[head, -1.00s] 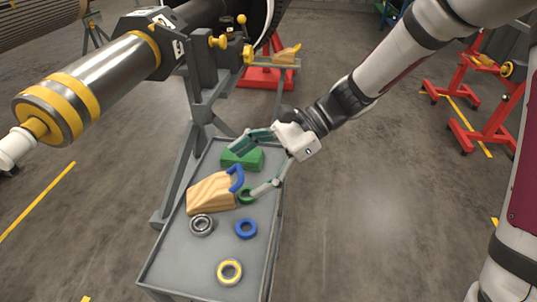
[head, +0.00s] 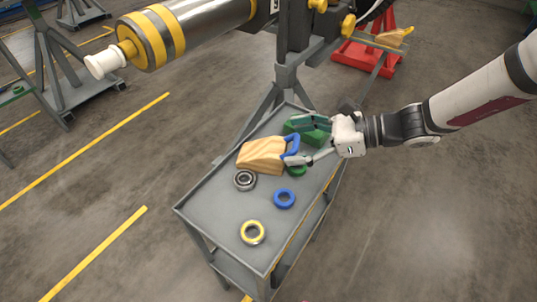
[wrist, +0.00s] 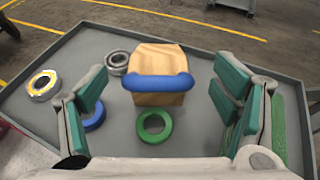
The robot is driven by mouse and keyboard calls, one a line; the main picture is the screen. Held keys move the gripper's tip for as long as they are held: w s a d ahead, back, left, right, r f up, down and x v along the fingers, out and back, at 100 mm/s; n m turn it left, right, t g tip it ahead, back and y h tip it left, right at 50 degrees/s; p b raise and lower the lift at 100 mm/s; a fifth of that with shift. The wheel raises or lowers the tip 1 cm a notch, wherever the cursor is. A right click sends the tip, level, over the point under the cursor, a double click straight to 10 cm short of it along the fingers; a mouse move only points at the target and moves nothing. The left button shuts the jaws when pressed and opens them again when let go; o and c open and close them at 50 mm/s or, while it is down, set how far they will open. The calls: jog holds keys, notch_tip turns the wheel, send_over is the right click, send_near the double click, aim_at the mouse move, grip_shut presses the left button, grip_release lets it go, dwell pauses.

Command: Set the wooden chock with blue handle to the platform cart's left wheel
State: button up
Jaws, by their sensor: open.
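The wooden chock (head: 262,156) with a blue handle (head: 292,146) lies on the grey tray top of a cart (head: 205,205). In the wrist view the chock (wrist: 158,58) is ahead, its blue handle toward me. My gripper (head: 302,142) is open, with its green-padded fingers on either side of the handle end. In the wrist view the open gripper (wrist: 163,92) holds nothing, and clear gaps show between the fingers and the handle. I cannot identify the platform cart or its left wheel in these views.
A green block (head: 308,131) and green ring (wrist: 154,127) are close to my gripper. A steel bearing (head: 244,180), blue ring (head: 284,198) and yellow-faced bearing (head: 252,232) share the tray. The rotor (head: 190,27) overhangs nearby.

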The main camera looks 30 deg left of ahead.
aim_at(275, 146)
jog(key=x, duration=0.2)
jog(key=b+x, duration=0.1)
jog(key=x, duration=0.2)
jog(key=shift+s+f, duration=0.1)
jog(key=shift+f, duration=0.3)
jog(key=c, duration=1.6)
jog(key=shift+r, duration=0.15)
jog(key=shift+c, duration=0.2)
